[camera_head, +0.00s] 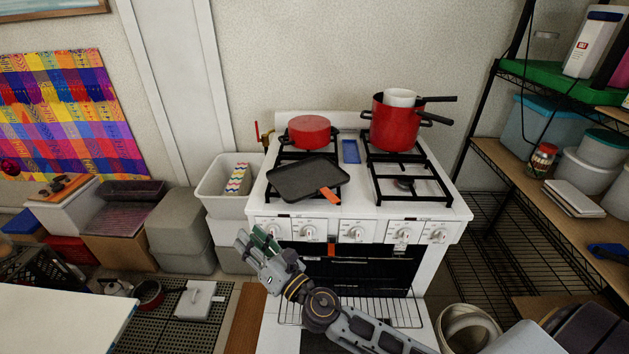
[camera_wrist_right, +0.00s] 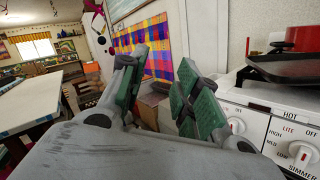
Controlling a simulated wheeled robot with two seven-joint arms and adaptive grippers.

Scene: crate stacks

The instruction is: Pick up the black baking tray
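The black baking tray (camera_head: 304,177) lies tilted across the left burners of the white stove (camera_head: 355,207). An orange piece (camera_head: 330,195) shows at its front right corner. In the right wrist view the dark tray (camera_wrist_right: 290,68) is at the right edge, partly cut off. My right gripper (camera_head: 257,241) is in front of the stove's left front corner, below the tray and apart from it. Its green-padded fingers are spread and nothing is between them, as the right wrist view (camera_wrist_right: 160,90) shows. My left gripper is not in view.
A red pot (camera_head: 310,131) stands behind the tray, and a taller red pot (camera_head: 393,124) stands at the back right. A white bin (camera_head: 212,190) stands left of the stove. The knob panel (camera_head: 376,231) is close to my right gripper. The right front burner is clear.

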